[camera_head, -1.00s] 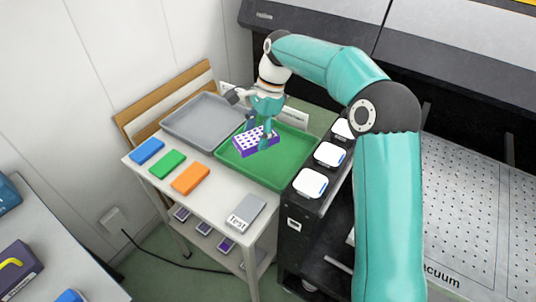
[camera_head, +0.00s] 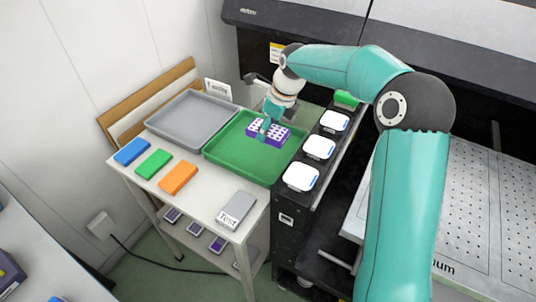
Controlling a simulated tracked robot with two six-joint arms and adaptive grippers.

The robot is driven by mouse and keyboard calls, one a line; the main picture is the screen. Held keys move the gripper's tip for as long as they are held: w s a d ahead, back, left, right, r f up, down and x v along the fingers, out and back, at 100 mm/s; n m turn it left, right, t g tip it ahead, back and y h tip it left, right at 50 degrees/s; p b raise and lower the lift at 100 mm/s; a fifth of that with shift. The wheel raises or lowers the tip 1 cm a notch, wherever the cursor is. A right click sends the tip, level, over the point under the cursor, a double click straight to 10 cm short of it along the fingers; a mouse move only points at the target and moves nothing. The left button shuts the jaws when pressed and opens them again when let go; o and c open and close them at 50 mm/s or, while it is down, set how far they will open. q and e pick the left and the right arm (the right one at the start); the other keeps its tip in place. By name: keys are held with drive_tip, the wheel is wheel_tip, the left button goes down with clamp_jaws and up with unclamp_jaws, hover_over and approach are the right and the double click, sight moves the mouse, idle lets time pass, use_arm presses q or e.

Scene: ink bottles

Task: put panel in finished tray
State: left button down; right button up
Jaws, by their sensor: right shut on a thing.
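A purple panel with white spots (camera_head: 279,133) is over the green tray (camera_head: 236,168), towards its back right part. My right gripper (camera_head: 265,128) is shut on the panel from above. I cannot tell whether the panel touches the tray floor or hangs just over it. The green tray holds nothing else that I can see. A small sign stands behind the trays, but its text is too small to read. My left gripper is not in view.
An empty grey tray (camera_head: 190,121) lies left of the green one. Blue (camera_head: 132,151), green (camera_head: 154,164) and orange (camera_head: 178,178) blocks and a grey "Test" block (camera_head: 237,209) lie along the table's front. White-topped bottles (camera_head: 301,177) stand in a black rack at right.

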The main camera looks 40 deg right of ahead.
sight(279, 133)
wheel_tip(279, 133, down, 11)
drive_tip(key=shift+r, duration=0.1)
idle(0.3)
drive_tip(key=o, duration=1.2)
drive_tip(key=v, duration=1.2)
drive_tip(key=shift+r, duration=0.1)
